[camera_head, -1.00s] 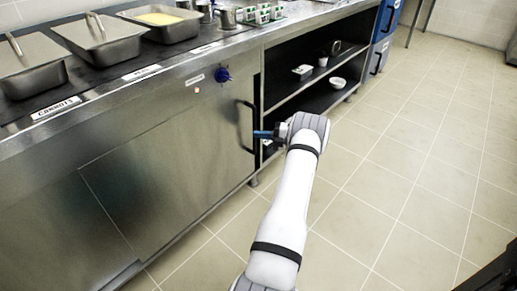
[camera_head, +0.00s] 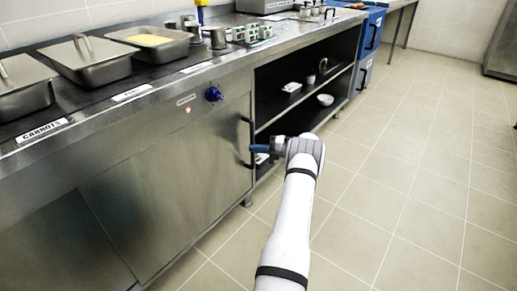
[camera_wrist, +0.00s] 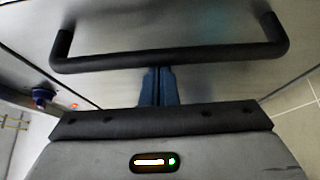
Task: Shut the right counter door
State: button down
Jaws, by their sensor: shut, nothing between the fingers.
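The right counter door (camera_head: 170,170) is a brushed steel panel with a dark bar handle (camera_head: 248,140) near its right edge. It looks nearly flush with the counter front; I cannot tell whether a small gap is left. My gripper (camera_head: 255,149) is at the lower part of the handle, on its right side. In the wrist view, the handle (camera_wrist: 170,57) crosses the door panel (camera_wrist: 165,20), and the blue fingers of my gripper (camera_wrist: 158,72) are together and empty, with their tips at the bar. Whether they touch the bar or door is unclear.
A blue knob (camera_head: 213,94) and a small red light (camera_head: 188,110) sit above the door. Open shelves (camera_head: 300,95) with white dishes are to the right. Steel pans (camera_head: 88,60) stand on the countertop. The tiled floor (camera_head: 400,180) at right is clear.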

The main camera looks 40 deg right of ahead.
jog(key=s+d+p, duration=0.3)
jog(key=s+p, duration=0.2)
jog(key=s, duration=0.4)
jog(key=shift+s+d, duration=0.15)
jog(key=shift+s, duration=0.2)
jog(key=shift+f, duration=0.1)
